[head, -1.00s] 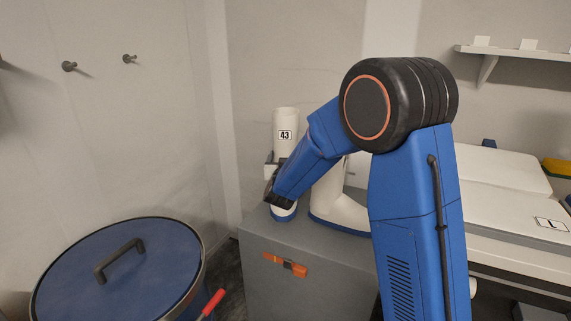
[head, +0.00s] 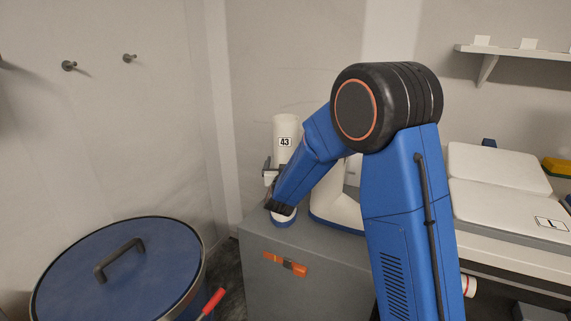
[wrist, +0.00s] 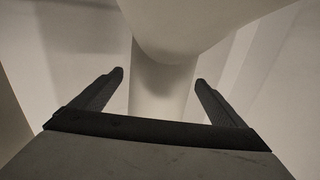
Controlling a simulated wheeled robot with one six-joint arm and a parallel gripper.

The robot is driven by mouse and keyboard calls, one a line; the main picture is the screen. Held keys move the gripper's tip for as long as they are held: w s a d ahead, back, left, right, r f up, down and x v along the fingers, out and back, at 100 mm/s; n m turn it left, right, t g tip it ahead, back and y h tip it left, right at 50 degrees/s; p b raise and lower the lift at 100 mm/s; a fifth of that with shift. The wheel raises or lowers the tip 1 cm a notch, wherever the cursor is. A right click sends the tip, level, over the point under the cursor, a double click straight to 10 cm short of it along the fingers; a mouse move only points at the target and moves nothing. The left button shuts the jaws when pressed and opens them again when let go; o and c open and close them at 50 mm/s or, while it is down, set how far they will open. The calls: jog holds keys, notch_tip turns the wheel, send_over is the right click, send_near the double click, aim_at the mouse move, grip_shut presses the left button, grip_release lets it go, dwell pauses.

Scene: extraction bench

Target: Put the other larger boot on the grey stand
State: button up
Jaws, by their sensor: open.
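A white boot marked 43 (head: 287,128) stands upright, its blue-edged sole at the left part of the top of the grey box-like stand (head: 262,232). A second white boot (head: 336,207) stands to its right on the same top, partly hidden behind my arm. My gripper (head: 270,172) is at the shaft of the boot marked 43, largely hidden by my forearm. In the wrist view my gripper (wrist: 159,78) is open, with a white shaft (wrist: 158,95) between its fingers and gaps on both sides. A rounded white form overhangs it.
A blue-lidded drum (head: 165,255) stands at the front left, with a red handle (head: 214,301) beside it. An orange latch (head: 285,264) is on the stand's front. A bench with white padded covers (head: 495,205) is at the right. Wall hooks (head: 69,66) are at the upper left.

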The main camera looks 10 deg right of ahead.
jog(key=v, duration=1.2)
jog(key=shift+r, duration=0.1)
